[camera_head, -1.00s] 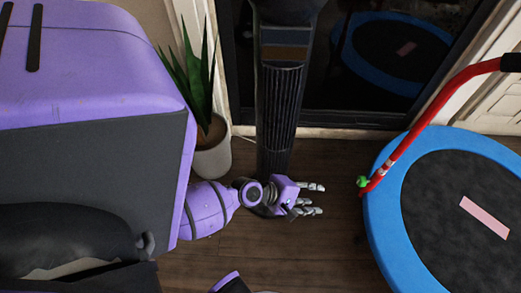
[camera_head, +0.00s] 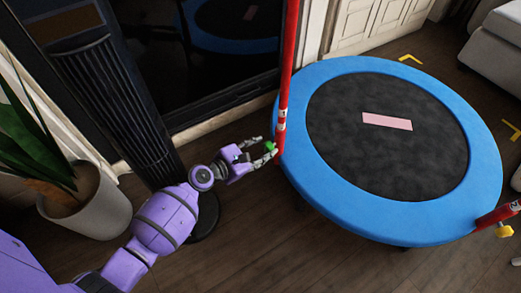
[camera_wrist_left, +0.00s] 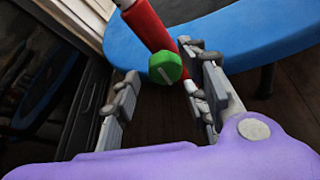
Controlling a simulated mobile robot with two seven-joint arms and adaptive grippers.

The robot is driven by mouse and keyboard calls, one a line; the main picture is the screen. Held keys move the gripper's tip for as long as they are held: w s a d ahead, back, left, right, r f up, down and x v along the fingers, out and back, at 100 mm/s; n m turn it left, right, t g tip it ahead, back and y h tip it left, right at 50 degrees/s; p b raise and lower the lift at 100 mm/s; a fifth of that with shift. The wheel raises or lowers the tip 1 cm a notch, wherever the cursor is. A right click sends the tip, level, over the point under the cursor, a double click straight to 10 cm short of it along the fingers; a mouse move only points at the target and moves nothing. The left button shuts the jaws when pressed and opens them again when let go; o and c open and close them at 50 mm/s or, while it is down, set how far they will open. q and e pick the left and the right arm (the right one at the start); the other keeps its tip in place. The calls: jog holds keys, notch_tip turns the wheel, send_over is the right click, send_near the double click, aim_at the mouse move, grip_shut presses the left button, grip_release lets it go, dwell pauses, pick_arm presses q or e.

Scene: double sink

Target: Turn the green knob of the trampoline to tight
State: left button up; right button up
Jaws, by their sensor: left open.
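The trampoline has a blue rim (camera_head: 400,225) and a dark mat (camera_head: 355,150) with a pink patch. A red pole (camera_head: 286,85) rises from its left edge in the head view. The green knob (camera_head: 270,147) sits low on this pole. In the left wrist view the green knob (camera_wrist_left: 165,67) shows a pale line on its face. My left gripper (camera_head: 262,151) is open at the knob, with its fingers (camera_wrist_left: 165,92) on either side of it. A gap shows between knob and left finger; contact on the right side is unclear. My right gripper is out of view.
A potted plant (camera_head: 88,205) and a dark ribbed column (camera_head: 118,108) stand left of my arm. A yellow knob (camera_head: 504,231) is on another red pole at the right. A dark glass panel (camera_head: 220,60) and white cabinet (camera_head: 375,22) stand behind.

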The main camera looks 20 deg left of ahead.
pick_arm(q)
jog(key=shift+w+d+f, duration=0.15)
jog(key=shift+w, duration=0.15)
jog(key=c, duration=1)
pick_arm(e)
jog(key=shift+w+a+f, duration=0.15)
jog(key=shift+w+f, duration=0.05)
pick_arm(q)
jog(key=shift+w, duration=0.1)
jog(key=shift+a, duration=0.2)
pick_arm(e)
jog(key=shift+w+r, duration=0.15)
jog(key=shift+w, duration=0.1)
